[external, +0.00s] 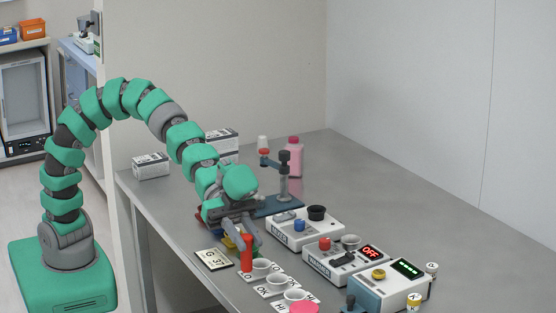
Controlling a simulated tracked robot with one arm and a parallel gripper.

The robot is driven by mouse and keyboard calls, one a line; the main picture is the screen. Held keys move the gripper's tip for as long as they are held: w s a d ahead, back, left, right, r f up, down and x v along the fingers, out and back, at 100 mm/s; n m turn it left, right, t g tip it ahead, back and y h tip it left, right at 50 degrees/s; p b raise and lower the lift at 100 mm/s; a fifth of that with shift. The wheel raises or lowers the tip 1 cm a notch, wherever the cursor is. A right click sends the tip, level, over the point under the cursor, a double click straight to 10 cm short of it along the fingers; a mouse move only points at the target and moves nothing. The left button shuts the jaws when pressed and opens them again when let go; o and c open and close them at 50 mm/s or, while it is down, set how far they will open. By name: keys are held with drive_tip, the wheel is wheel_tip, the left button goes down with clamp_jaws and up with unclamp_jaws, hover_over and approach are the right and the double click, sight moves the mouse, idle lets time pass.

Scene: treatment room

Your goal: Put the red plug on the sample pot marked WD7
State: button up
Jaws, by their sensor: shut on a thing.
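My gripper (245,239) points down over the front left of the table. It is shut on an upright red cylinder (246,257), whose lower end is close to the LO card. I cannot tell whether this is the red plug or whether it touches the table. A yellow thing (231,243) shows just left of the fingers, partly hidden. No WD7 mark is readable. Two small white-topped pots with yellow parts stand at the right, one behind (431,270) and one in front (414,302); their markings are too small to read.
White cups (261,267) stand by LO, OK and HI cards, with a pink piece (304,307) near HI. A card (214,259) lies left. Several instrument boxes (304,230), a stand (284,180) and a pink bottle (294,158) are behind. The far right table is clear.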

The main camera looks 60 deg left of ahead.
drive_tip(key=shift+w+d+f+b, duration=0.15)
drive_tip(key=shift+w+d+f, duration=0.85)
drive_tip(key=shift+d, duration=1.05)
drive_tip(key=shift+w+d+f+b, duration=0.2)
drive_tip(key=shift+w+d+f, duration=0.4)
drive_tip(key=shift+w+d, duration=1.05)
drive_tip(key=shift+w+d+f+b, duration=0.15)
drive_tip(key=shift+w+d+f, duration=0.65)
drive_tip(key=shift+d, duration=1.65)
drive_tip(key=shift+f, duration=0.1)
drive_tip(key=o, duration=1)
drive_tip(key=shift+c, duration=0.2)
drive_tip(key=shift+r, duration=0.2)
drive_tip(key=v, duration=1.2)
drive_tip(key=shift+p, duration=0.45)
drive_tip(key=shift+s+f, duration=0.1)
